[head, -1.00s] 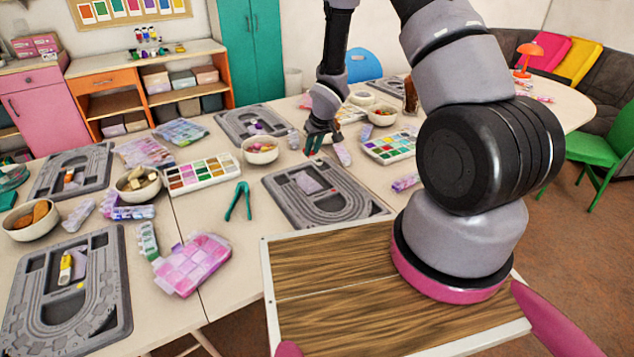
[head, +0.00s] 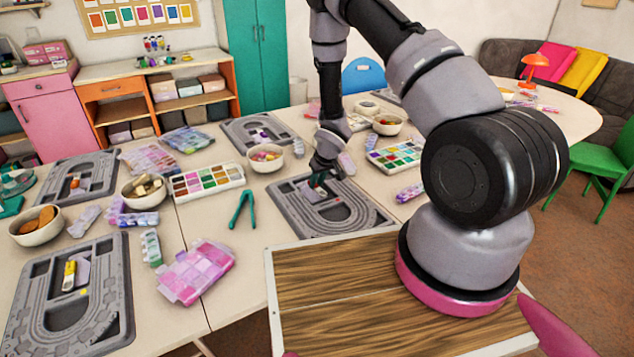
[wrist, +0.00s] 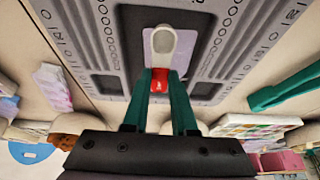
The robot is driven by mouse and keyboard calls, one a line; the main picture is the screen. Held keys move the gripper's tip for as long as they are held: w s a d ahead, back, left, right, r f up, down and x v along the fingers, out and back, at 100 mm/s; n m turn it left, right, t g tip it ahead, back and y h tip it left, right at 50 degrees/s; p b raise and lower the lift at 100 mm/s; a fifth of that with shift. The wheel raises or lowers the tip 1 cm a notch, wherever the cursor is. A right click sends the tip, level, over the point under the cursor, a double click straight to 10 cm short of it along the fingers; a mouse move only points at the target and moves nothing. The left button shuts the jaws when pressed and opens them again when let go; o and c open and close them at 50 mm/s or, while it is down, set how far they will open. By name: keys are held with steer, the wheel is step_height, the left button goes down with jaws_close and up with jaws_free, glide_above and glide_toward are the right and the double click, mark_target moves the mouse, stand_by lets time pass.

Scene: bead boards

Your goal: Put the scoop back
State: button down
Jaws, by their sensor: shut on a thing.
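A scoop with a red handle (wrist: 160,84) and a pale bowl (wrist: 162,45) shows in the wrist view. My gripper (wrist: 160,76) has its teal fingers shut on the red handle, and the bowl points away from the palm. In the head view, my gripper (head: 317,182) is low over the far left part of the middle grey bead board (head: 352,222), hiding most of the scoop. The scoop's bowl is over a purple-grey patch of the board (wrist: 215,85). I cannot tell whether it touches it.
Teal tweezers (head: 241,207) lie left of the board. A bowl of beads (head: 265,157) and a paint-like bead tray (head: 206,181) stand behind them. Another board with a yellow scoop (head: 69,274) lies at the front left. A pink bead box (head: 197,271) is nearby.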

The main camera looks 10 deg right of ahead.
steer(key=shift+f, duration=0.15)
steer(key=c, duration=0.7)
jaws_free()
steer(key=shift+r, duration=0.3)
steer(key=s+d+r+m+t+h, duration=0.1)
steer(key=s+d+r, duration=0.2)
steer(key=r, duration=0.9)
steer(key=s+d+r+m, duration=0.2)
steer(key=s+r, duration=0.1)
steer(key=r, duration=0.9)
steer(key=s+d+r+m+t+h, duration=0.1)
steer(key=s+d+r, duration=0.2)
steer(key=r, duration=0.9)
steer(key=s+r+m+y, duration=0.1)
steer(key=s+r, duration=0.4)
steer(key=s, duration=0.2)
steer(key=s+a+r+m+y, duration=0.1)
steer(key=s+r, duration=0.5)
steer(key=s, duration=0.1)
steer(key=s+a+r+m, duration=0.1)
steer(key=s+r, duration=0.4)
steer(key=s, duration=0.2)
steer(key=shift+a+r+m+t+y, duration=0.15)
steer(key=shift+r+m+t+y, duration=0.15)
steer(key=shift+t+y, duration=0.1)
